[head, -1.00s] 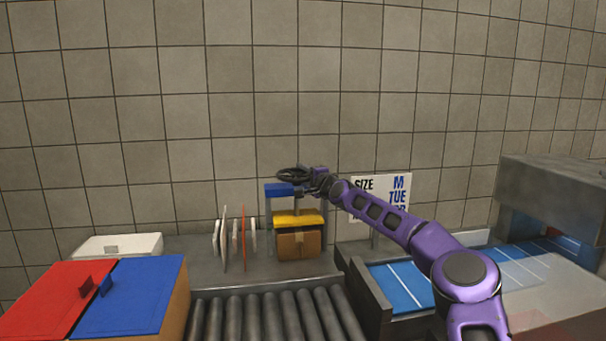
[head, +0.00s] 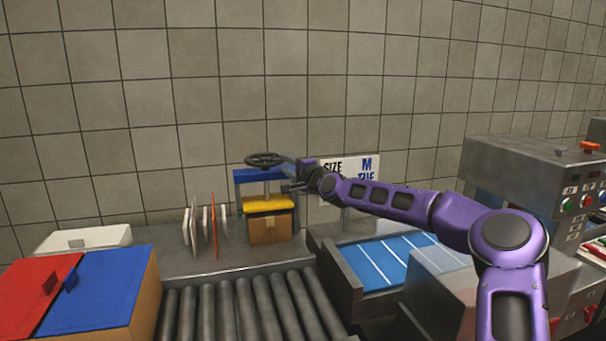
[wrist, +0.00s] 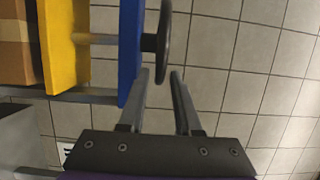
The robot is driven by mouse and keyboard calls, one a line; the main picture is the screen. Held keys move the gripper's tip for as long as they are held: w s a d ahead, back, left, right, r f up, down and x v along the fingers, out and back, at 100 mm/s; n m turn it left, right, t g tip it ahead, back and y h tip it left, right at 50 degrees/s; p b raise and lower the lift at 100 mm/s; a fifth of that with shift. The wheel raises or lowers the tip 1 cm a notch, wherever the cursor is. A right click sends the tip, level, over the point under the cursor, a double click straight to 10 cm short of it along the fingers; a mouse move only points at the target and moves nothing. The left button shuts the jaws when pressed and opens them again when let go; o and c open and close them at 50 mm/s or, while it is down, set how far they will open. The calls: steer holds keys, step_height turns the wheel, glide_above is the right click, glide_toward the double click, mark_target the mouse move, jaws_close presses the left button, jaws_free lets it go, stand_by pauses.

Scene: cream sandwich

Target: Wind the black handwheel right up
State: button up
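The black handwheel (head: 265,160) sits on top of a small press, above its blue crossbeam (head: 252,177). A yellow plate (head: 268,205) hangs below the beam, close over or on a brown cardboard box (head: 270,229); I cannot tell whether they touch. My gripper (head: 287,178) is at the right side of the wheel. In the wrist view the handwheel (wrist: 165,38) shows edge-on, with the blue beam (wrist: 130,50), yellow plate (wrist: 60,45) and box (wrist: 15,42) left of it. My gripper (wrist: 160,75) is open, its fingertips near the wheel's rim; contact is unclear.
A size sign (head: 352,178) stands behind my arm. Rollers (head: 245,305) lie in front of the press, with thin upright panels (head: 205,232) to its left. Red (head: 40,295) and blue (head: 100,290) lids are at the left. A blue belt (head: 385,262) and a machine with buttons are at the right.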

steer(key=v, duration=0.9)
